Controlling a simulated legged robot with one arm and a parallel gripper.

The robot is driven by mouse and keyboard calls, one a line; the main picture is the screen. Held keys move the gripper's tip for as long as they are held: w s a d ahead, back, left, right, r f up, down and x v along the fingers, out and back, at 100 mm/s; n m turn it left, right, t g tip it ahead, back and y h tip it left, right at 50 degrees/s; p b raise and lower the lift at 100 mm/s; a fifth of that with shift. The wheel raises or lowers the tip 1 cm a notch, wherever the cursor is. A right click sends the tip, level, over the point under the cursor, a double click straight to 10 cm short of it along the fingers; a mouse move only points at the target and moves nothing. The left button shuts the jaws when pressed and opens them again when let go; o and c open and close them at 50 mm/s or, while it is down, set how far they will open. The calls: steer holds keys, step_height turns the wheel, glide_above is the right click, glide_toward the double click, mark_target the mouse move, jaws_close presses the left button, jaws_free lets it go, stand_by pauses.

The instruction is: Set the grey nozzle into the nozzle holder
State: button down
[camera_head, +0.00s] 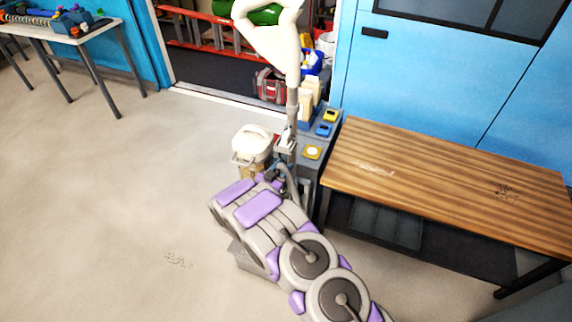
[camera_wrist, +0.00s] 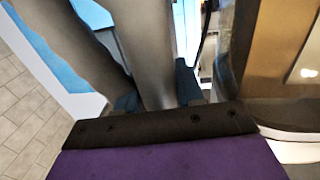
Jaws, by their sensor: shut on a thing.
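My gripper (camera_head: 286,143) is shut on the grey nozzle (camera_head: 292,104), a slim grey tube held roughly upright with a broad pale piece at its top. In the wrist view, a grey tube (camera_wrist: 143,50) rises close beyond the dark edge of my gripper; the grip itself is partly hidden. My gripper is beside the left edge of a grey stand (camera_head: 308,172) with blue and yellow square pads on top. I cannot tell which part of the stand is the nozzle holder, or whether the nozzle touches it.
A white-lidded bucket (camera_head: 252,144) is close left of my gripper. A wooden bench (camera_head: 450,185) stands to the right. A white table (camera_head: 75,33) with tools is at the far left. The floor at left is clear.

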steer(key=shift+a+f, duration=0.4)
steer(key=shift+f, duration=0.25)
steer(key=shift+w+f+b, duration=0.1)
steer(key=shift+f+b, duration=0.2)
steer(key=shift+b, duration=0.15)
steer(key=shift+d+f+b, duration=0.3)
steer(key=shift+f+b, duration=0.1)
steer(key=shift+f, duration=0.15)
steer(key=shift+d+f+b, duration=0.3)
steer(key=shift+f+b, duration=0.05)
steer(key=shift+f, duration=0.15)
steer(key=shift+a+f, duration=0.3)
steer(key=shift+f, duration=0.5)
steer(key=shift+a+f, duration=0.25)
steer(key=shift+f, duration=0.55)
steer(key=shift+d+f, duration=0.35)
steer(key=shift+f, duration=0.3)
steer(key=shift+a+f, duration=0.1)
steer(key=shift+a, duration=0.05)
steer(key=c, duration=0.6)
jaws_free()
